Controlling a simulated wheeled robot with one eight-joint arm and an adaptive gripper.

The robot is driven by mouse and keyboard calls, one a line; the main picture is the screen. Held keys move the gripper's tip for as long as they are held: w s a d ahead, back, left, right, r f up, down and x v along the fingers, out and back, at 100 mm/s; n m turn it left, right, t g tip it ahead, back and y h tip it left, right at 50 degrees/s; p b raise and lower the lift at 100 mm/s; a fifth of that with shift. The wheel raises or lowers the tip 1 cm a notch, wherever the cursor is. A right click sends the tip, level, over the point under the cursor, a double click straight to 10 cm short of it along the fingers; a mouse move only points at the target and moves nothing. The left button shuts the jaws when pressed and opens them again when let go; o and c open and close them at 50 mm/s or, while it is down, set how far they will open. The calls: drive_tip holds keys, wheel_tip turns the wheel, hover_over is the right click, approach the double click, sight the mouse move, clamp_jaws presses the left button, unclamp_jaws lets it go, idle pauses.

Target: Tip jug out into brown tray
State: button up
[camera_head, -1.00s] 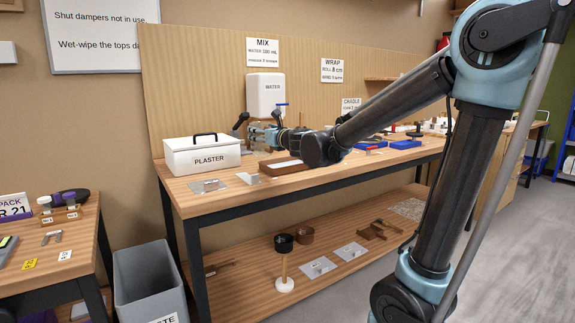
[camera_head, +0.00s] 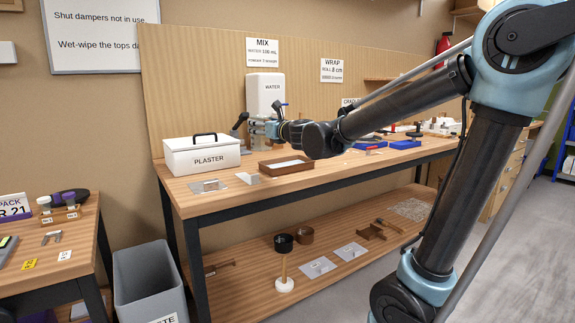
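The brown tray (camera_head: 268,171) lies on the workbench with a pale inside. It sits in front of the water container and right of the plaster box. My gripper (camera_head: 270,128) is above and behind the tray, close to the water container's base. It is small and side-on here, so its fingers and anything between them cannot be made out. A pale grey shape (camera_head: 257,135) shows beside the gripper under the water container; I cannot tell whether it is the jug or the container's stand. No jug can be identified for certain.
The white water container (camera_head: 265,94) stands against the back board. A white plaster box (camera_head: 202,156) with a black handle is at the bench's left. Small metal plates (camera_head: 208,185) lie near the front edge. A grey bin (camera_head: 150,285) stands on the floor.

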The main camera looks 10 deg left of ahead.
drive_tip(key=s+d, duration=0.3)
drive_tip(key=s, duration=0.3)
drive_tip(key=shift+s, duration=0.4)
idle(0.4)
drive_tip(key=shift+d, duration=0.15)
